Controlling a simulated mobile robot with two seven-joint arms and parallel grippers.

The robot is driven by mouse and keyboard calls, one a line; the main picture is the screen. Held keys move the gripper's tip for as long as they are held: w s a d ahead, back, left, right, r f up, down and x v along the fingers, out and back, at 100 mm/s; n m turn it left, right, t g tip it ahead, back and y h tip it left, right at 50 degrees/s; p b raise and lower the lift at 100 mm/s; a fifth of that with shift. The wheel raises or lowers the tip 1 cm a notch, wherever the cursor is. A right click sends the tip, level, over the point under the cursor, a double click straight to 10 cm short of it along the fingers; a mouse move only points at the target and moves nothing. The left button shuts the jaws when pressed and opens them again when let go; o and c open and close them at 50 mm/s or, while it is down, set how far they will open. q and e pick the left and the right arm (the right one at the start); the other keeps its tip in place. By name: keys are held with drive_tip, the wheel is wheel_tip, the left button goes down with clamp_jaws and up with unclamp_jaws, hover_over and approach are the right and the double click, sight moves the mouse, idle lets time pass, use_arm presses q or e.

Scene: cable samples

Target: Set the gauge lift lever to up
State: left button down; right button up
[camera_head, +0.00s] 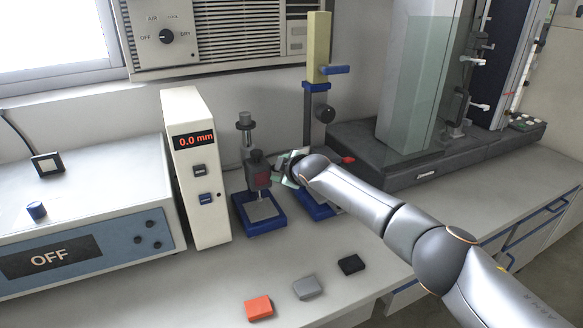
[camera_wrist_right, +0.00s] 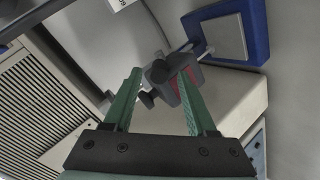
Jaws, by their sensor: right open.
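The gauge (camera_head: 258,172) stands on a blue base with a grey plate, beside the white readout box (camera_head: 198,170) that shows 0.0 mm. My right gripper (camera_head: 284,167) is at the right side of the gauge head, partly hidden by my wrist. In the wrist view, its two green fingers are apart, and the dark gauge head (camera_wrist_right: 172,72) shows between and beyond their tips. A small dark knob-like part (camera_wrist_right: 147,99), possibly the lift lever, sticks out between the fingers. I cannot tell its position or any contact. My left gripper is not in view.
A taller stand with a yellow column (camera_head: 318,50) rises just behind my right gripper. A large dark-based machine (camera_head: 430,175) stands to the right. Orange, grey and black blocks (camera_head: 259,308) lie at the front. An instrument reading OFF (camera_head: 80,245) is at left.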

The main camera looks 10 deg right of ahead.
drive_tip(key=p+v, duration=0.1)
drive_tip(key=v, duration=1.1)
